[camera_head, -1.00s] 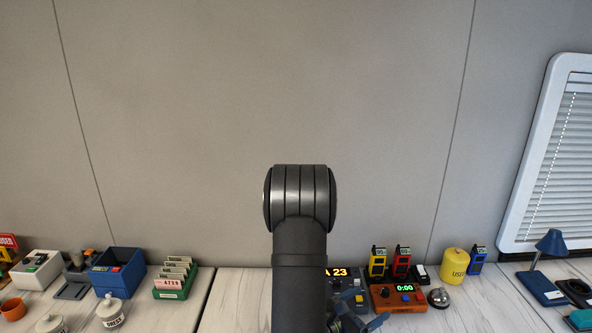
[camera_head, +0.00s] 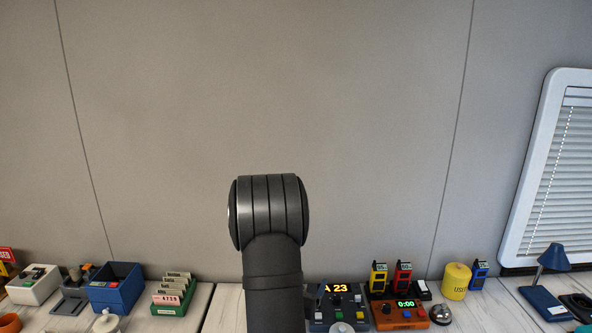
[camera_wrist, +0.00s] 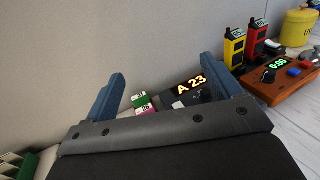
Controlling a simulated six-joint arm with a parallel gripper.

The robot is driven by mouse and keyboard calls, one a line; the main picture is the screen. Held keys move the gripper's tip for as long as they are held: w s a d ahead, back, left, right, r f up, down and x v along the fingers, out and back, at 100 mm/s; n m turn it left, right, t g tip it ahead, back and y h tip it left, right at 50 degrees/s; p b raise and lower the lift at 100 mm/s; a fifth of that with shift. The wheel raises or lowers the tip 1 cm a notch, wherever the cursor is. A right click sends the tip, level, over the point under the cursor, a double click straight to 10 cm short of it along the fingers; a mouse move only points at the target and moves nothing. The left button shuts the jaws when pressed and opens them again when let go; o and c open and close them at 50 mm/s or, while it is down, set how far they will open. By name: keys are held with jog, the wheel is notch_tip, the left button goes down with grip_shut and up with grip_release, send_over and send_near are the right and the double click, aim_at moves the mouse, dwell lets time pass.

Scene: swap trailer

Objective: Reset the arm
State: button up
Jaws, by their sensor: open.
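My gripper (camera_wrist: 168,92) shows in the wrist view with its two blue fingers spread apart and nothing between them. Between and beyond the fingers is a dark console with an orange "A 23" display (camera_wrist: 190,86). In the head view my arm rises in the middle foreground, in front of the wall, and my gripper does not show there. The console (camera_head: 338,302) stands just right of my arm on the counter.
An orange timer box (camera_head: 400,312) reads 0:00, with yellow and red handsets (camera_head: 403,277) behind it. A yellow canister (camera_head: 456,281), a bell (camera_head: 440,314) and a blue lamp (camera_head: 552,262) stand right. A blue bin (camera_head: 117,288) and green card tray (camera_head: 171,306) stand left.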

jog(key=shift+w+a+r+n+t+y, duration=0.15)
jog(key=shift+a+n+y, duration=0.1)
jog(key=shift+a, duration=0.15)
jog(key=shift+w+a+r+n+t+y, duration=0.15)
jog(key=shift+a+y, duration=0.15)
jog(key=shift+a, duration=0.15)
jog(key=shift+w+a+n+y, duration=0.15)
jog(key=shift+a+n+y, duration=0.1)
jog(key=shift+a, duration=0.15)
dwell(1.0)
jog(key=c, duration=0.4)
jog(key=shift+o, duration=0.2)
